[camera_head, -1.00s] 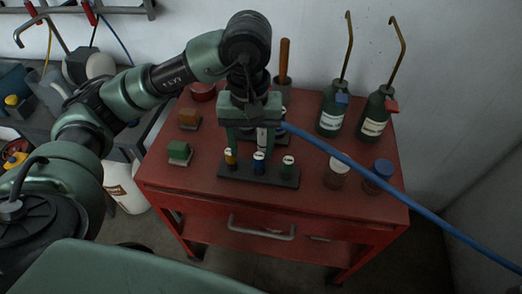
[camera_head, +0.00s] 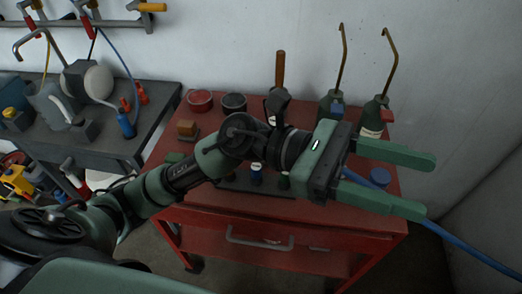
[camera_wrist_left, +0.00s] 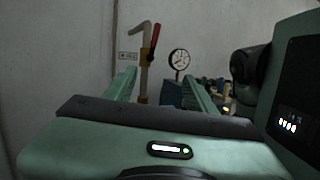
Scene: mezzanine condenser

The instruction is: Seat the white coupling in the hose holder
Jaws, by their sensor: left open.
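My left gripper (camera_head: 430,187) is open and empty, held above the right part of the red cart top with its fingers pointing right. In the left wrist view its fingers show (camera_wrist_left: 160,92) with nothing between them. The black hose holder (camera_head: 268,190) lies near the cart's front edge, partly hidden by my left arm. The blue hose (camera_head: 462,250) runs out from behind the gripper to the lower right. The white coupling is hidden, so I cannot tell whether it is seated. My right gripper is not in view.
Two dark green bottles (camera_head: 374,118) with brass spouts stand close behind the gripper. A red dish (camera_head: 200,100) and a wooden-handled tool (camera_head: 281,70) stand at the back. A grey bench (camera_head: 95,150) is at left.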

